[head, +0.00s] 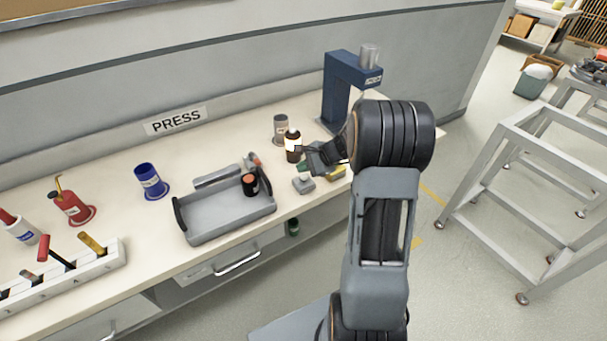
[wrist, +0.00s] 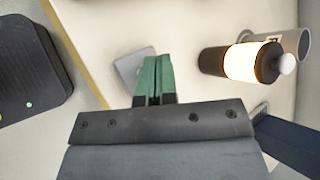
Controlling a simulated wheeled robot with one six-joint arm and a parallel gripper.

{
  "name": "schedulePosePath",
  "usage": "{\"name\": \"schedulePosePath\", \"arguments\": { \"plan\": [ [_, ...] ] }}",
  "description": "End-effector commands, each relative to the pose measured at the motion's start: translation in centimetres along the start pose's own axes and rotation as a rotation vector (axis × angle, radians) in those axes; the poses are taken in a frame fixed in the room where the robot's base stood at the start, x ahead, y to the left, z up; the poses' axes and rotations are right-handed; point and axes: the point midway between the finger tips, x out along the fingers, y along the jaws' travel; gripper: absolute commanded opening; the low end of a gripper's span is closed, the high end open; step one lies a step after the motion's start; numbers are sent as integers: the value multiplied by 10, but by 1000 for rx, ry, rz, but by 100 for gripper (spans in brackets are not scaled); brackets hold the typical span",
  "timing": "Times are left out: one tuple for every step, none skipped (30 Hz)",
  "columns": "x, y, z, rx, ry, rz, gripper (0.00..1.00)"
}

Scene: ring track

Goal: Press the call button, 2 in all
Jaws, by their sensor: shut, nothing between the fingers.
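A small grey box (head: 303,186), which looks like the call button, sits on the bench near its front edge, right of the grey tray. In the wrist view its pale grey top (wrist: 128,66) shows partly behind the fingers. My gripper (head: 302,168) is just above the box in the head view. In the wrist view my gripper's green fingers (wrist: 154,78) are together with nothing between them. They cover the right part of the box, so its button face is hidden. I cannot tell whether the fingertips touch it.
A dark bottle with a pale label (head: 293,150) and a grey can (head: 280,128) stand behind my gripper. A blue press (head: 336,95) is at the back right. A yellow item (head: 335,173) is partly hidden by my arm.

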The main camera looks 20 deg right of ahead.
Motion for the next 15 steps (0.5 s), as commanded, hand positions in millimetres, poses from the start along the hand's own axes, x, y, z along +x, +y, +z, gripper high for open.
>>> {"name": "schedulePosePath", "arguments": {
  "plan": [
    [0,0,0,0,0,0,0],
    [0,0,0,0,0,0,0],
    [0,0,0,0,0,0,0],
    [0,0,0,0,0,0,0],
    [0,0,0,0,0,0,0],
    [0,0,0,0,0,0,0],
    [0,0,0,0,0,0,0],
    [0,0,0,0,0,0,0],
    [-1,0,0,-1,0,0,0],
    [-1,-1,1,-1,0,0,0],
    [-2,-2,2,-1,0,0,0],
    [-4,-3,2,-1,0,0,0],
    [-5,-4,4,-1,0,0,0],
    [-6,-5,4,-1,0,0,0],
    [-8,-6,6,-1,0,-1,0]
  ]
}}
